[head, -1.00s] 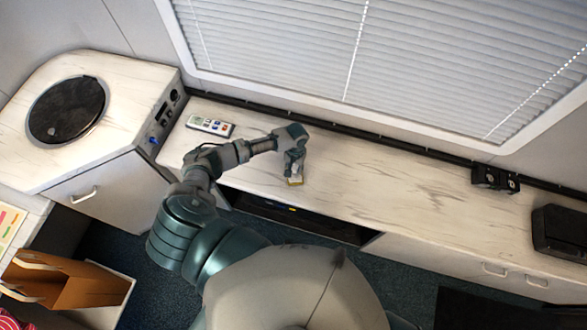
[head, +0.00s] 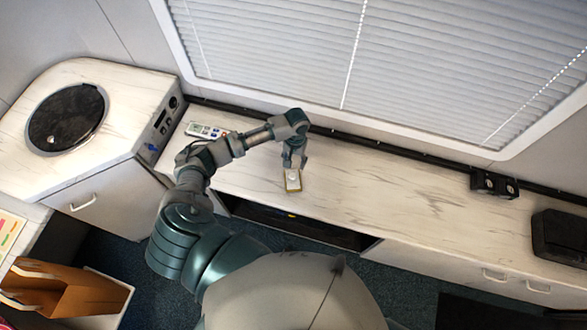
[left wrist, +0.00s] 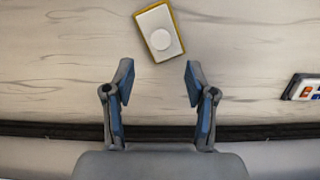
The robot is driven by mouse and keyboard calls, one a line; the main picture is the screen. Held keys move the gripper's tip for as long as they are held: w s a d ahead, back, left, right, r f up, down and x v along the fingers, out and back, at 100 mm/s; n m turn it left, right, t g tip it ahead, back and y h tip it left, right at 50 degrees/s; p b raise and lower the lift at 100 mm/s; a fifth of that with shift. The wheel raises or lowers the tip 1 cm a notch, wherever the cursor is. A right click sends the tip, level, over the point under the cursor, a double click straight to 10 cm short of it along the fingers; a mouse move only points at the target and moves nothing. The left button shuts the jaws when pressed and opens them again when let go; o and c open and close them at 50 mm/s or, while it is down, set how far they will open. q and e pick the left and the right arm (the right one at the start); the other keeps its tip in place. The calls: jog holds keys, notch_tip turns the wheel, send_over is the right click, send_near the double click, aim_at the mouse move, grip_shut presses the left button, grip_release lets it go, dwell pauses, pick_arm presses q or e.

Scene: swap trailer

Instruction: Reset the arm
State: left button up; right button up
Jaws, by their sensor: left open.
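My left gripper (head: 293,158) is over the marble-patterned counter (head: 380,200) in the head view. In the left wrist view its two blue-padded fingers (left wrist: 158,82) are spread apart with nothing between them. A small box (head: 292,180) with a yellow edge, a pale top and a round white disc lies on the counter near the front edge. In the left wrist view the box (left wrist: 158,31) lies just beyond the fingertips, apart from them. My right gripper is not in view.
A remote control (head: 207,131) lies left of my arm, partly hidden by it. Black twin devices (head: 495,184) and a black case (head: 560,236) stand at the right. A window with blinds (head: 370,65) is behind. The counter's middle is clear.

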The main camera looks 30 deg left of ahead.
pick_arm(q)
jog(key=shift+w+r, duration=0.15)
jog(key=shift+r, duration=0.8)
